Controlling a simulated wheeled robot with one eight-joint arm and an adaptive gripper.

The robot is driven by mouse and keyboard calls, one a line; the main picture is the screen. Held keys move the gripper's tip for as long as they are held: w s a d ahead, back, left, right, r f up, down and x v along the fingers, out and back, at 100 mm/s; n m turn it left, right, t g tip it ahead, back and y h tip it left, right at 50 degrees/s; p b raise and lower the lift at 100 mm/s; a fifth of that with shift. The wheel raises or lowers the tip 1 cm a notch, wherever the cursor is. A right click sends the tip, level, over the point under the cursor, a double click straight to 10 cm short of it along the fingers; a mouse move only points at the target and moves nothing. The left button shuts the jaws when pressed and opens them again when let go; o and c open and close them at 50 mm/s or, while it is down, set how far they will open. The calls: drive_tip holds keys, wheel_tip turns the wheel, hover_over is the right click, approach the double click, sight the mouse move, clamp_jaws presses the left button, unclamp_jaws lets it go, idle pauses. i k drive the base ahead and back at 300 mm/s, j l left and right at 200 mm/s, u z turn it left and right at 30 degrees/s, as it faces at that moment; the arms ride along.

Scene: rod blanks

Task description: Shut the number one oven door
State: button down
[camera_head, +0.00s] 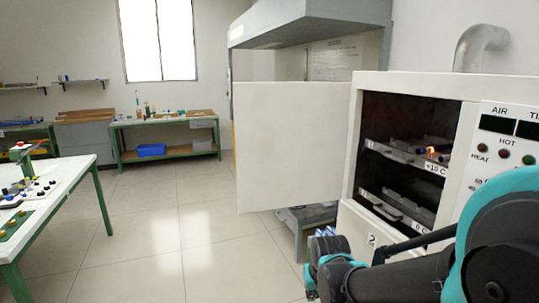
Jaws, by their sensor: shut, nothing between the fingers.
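The upper oven (404,150) stands at the right with its dark chamber exposed. Its white door (293,145) hangs wide open to the left of the chamber, hinged at the oven's left edge. No number shows on this door face. A lower front marked 2 (358,225) is below it and appears shut. My gripper (321,262) is at the bottom centre, shut and empty, below the open door and apart from it in the picture. Its fingertips are hard to make out beside my wrist.
Two racks in the chamber hold trays with rods, one glowing orange (431,151). A control panel (505,150) is right of the opening. A grey stand (305,216) is below the door. A bench (60,185) stands at the left; the floor (190,235) between is clear.

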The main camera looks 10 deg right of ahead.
sight(291, 137)
drive_tip(key=i+j+u, duration=0.1)
drive_tip(key=u, duration=0.25)
drive_tip(key=i+u, duration=0.1)
drive_tip(key=u, duration=0.3)
drive_tip(key=i+u, duration=0.1)
drive_tip(key=u, duration=0.25)
drive_tip(key=i, duration=1.25)
drive_tip(key=i+j, duration=0.1)
drive_tip(key=i, duration=1.15)
drive_tip(key=i+z, duration=0.1)
drive_tip(key=i, duration=1.15)
drive_tip(key=i+z, duration=0.1)
drive_tip(key=z, duration=0.75)
drive_tip(key=i+j+z, duration=0.1)
drive_tip(key=z, duration=0.35)
drive_tip(key=j+z, duration=0.1)
drive_tip(key=z, duration=2.3)
drive_tip(key=k+l+z, duration=0.1)
drive_tip(key=z, duration=0.2)
